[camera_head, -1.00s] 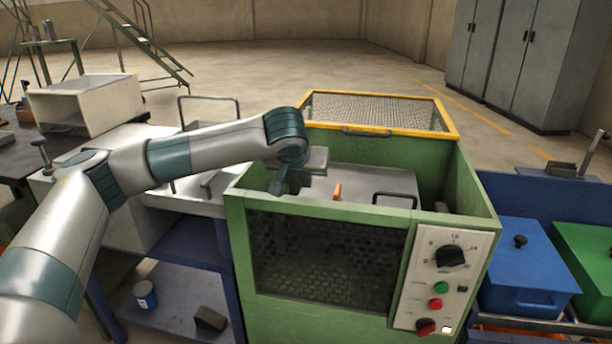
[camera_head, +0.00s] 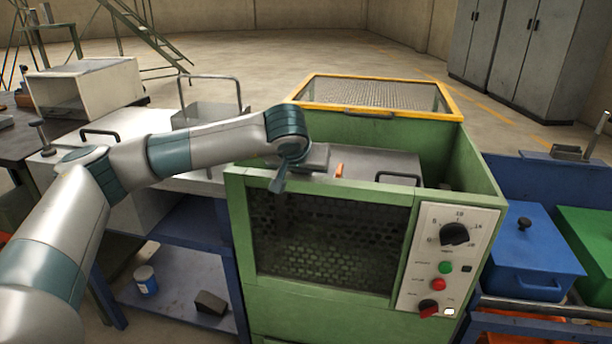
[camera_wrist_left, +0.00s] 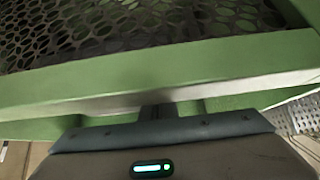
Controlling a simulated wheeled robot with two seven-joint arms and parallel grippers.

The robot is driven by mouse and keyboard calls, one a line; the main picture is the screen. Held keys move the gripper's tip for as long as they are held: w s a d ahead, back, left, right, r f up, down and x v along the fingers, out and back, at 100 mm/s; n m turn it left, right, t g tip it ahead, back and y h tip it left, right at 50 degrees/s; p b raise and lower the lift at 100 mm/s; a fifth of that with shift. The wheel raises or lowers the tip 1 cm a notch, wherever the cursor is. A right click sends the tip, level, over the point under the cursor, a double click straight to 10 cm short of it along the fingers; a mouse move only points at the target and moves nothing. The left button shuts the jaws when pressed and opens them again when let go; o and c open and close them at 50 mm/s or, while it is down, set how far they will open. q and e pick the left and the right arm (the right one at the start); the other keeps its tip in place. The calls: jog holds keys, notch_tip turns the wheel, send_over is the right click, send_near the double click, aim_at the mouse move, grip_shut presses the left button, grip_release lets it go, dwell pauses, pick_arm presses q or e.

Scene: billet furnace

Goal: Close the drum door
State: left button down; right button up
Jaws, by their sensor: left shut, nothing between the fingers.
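The green machine (camera_head: 325,278) stands in the middle of the head view, with a dark mesh window in its front. Inside its open top lies a grey metal panel (camera_head: 365,161) with a black handle (camera_head: 398,176) and an orange tab (camera_head: 339,170). I cannot tell whether this panel is the drum door or how far it is closed. My left gripper (camera_head: 278,183) is shut and empty at the machine's front top rim, left of the tab. In the left wrist view, the green rim (camera_wrist_left: 160,75) crosses just beyond the gripper and hides its tips. My right gripper is out of view.
A yellow-framed mesh lid (camera_head: 372,95) lies behind the opening. A control panel (camera_head: 445,258) with knobs and buttons is at the front right. A blue lidded box (camera_head: 535,265) stands to the right, and a blue shelf table (camera_head: 185,290) to the left.

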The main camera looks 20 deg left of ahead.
pick_arm(q)
jog(key=v, duration=1.7)
jog(key=shift+r+p, duration=0.15)
jog(key=shift+p, duration=0.15)
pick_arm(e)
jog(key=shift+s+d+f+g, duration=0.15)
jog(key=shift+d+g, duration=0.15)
pick_arm(q)
jog(key=shift+s, duration=0.1)
